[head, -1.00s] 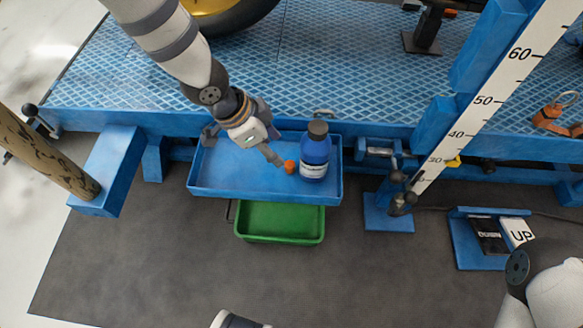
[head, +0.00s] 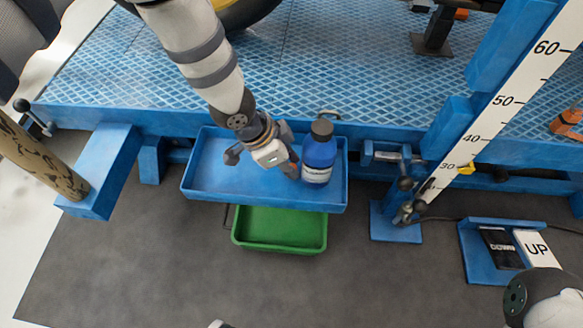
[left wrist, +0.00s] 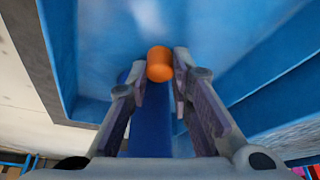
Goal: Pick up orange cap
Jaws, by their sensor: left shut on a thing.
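The orange cap (left wrist: 160,64) shows in the left wrist view between the two fingertips of my left gripper (left wrist: 161,76), which is shut on it. In the head view my left gripper (head: 292,171) points down over the blue tray (head: 215,187), and the cap is hidden there behind the gripper. I cannot tell whether the cap still touches the tray floor. My right gripper is not in view.
A blue bottle (head: 319,160) with a dark lid stands upright in the tray, close to the right of my left gripper. A green tray (head: 279,249) sits below. A white measuring scale (head: 490,115) rises at the right. The tray's left part is clear.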

